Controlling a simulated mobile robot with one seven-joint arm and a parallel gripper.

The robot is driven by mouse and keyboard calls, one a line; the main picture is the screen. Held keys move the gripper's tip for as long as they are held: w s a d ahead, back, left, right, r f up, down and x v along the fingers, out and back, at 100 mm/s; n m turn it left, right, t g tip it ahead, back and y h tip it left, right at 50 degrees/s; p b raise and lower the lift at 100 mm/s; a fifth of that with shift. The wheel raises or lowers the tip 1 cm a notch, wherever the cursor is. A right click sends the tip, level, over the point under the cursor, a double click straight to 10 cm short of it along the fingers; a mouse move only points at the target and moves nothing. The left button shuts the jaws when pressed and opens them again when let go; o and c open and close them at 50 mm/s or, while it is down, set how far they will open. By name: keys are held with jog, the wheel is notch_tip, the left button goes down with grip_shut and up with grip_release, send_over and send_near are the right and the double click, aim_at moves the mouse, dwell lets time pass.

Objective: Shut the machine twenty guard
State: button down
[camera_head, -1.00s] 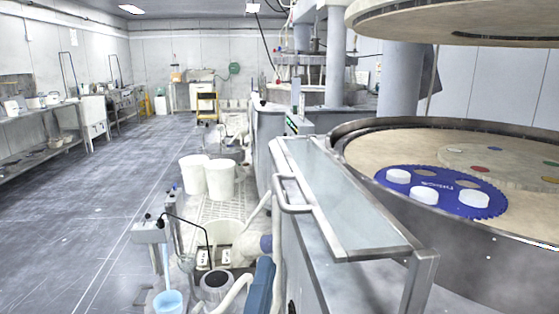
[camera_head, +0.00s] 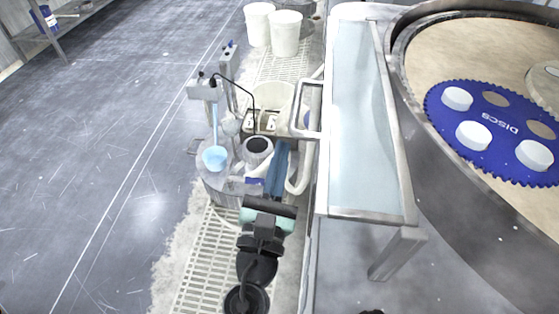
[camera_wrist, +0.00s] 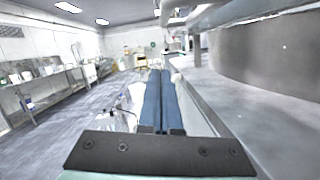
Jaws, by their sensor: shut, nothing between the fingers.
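The guard (camera_head: 362,130) is a long clear pane in a steel frame, along the left edge of the round polishing machine in the head view. Its steel handle (camera_head: 306,108) sticks out from the frame's left side. My gripper (camera_head: 283,146), with two long blue fingers, is just left of the machine and below the handle in the picture. It appears apart from the handle. In the wrist view my gripper (camera_wrist: 160,74) has its fingers shut together with nothing between them. I cannot make out the handle in the wrist view.
A blue toothed disc (camera_head: 485,150) with white pucks lies on the round platen (camera_head: 470,55). Left of the machine stand a small pump station (camera_head: 215,160), with a black cable and a light-blue cup, and white buckets (camera_head: 285,35). The grey floor (camera_head: 100,150) further left is clear.

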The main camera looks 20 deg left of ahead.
aim_at(292, 117)
jog(key=shift+w+r+p, duration=2.3)
jog(key=shift+r, duration=0.25)
